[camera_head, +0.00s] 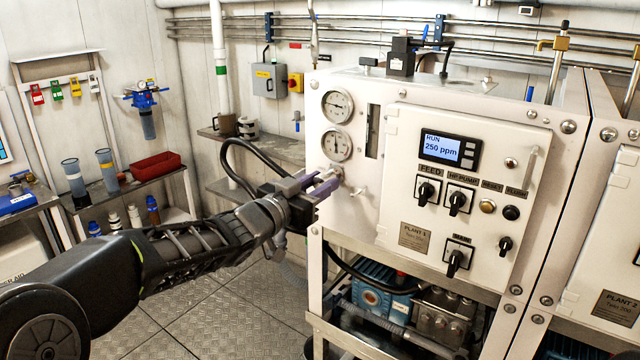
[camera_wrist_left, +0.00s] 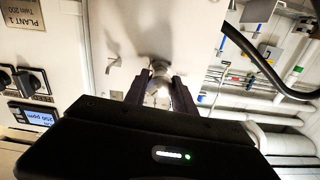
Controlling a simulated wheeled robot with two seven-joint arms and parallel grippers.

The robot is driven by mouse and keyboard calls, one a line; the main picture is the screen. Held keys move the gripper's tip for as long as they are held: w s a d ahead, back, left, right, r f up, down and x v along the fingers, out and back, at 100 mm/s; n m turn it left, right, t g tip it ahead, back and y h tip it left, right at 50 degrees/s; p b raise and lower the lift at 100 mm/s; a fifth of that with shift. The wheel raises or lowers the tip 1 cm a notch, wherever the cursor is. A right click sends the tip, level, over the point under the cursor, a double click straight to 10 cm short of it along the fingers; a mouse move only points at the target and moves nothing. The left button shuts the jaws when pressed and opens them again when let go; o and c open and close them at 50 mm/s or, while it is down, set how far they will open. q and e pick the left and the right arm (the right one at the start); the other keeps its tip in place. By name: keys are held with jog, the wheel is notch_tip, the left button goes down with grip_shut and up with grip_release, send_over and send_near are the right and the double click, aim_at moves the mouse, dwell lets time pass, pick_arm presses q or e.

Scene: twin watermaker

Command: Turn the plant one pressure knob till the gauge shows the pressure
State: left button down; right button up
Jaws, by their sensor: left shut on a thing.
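The plant one cabinet (camera_head: 375,215) stands at centre right in the head view, with a "PLANT 1" plate (camera_head: 415,238). Two round gauges sit on its left panel, the upper gauge (camera_head: 338,105) and the lower gauge (camera_head: 337,145); their readings are too small to tell exactly. My left gripper (camera_head: 328,183) is at the panel just below the lower gauge. In the left wrist view its two fingers are around the metal pressure knob (camera_wrist_left: 160,70), which sticks out from the white panel. The gripper is shut on it and partly hides it. My right gripper does not show.
A display (camera_head: 448,148) reads "RUN 250 ppm", with several black switches below it. A small tap-like fitting (camera_head: 357,192) sits just right of the gripper. A black hose (camera_head: 240,150) arcs behind the arm. Shelves with bottles and a red bin (camera_head: 155,165) stand at left.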

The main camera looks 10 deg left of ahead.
pick_arm(q)
jog(key=shift+f+m+b, duration=0.1)
jog(key=shift+m+b, duration=0.3)
jog(key=shift+b, duration=0.1)
jog(key=c, duration=1)
grip_release()
jog(key=shift+c, duration=0.2)
jog(key=shift+s, duration=0.1)
jog(key=b+v, duration=0.1)
jog(key=v, duration=0.6)
jog(key=shift+s, duration=0.3)
jog(key=shift+a, duration=0.1)
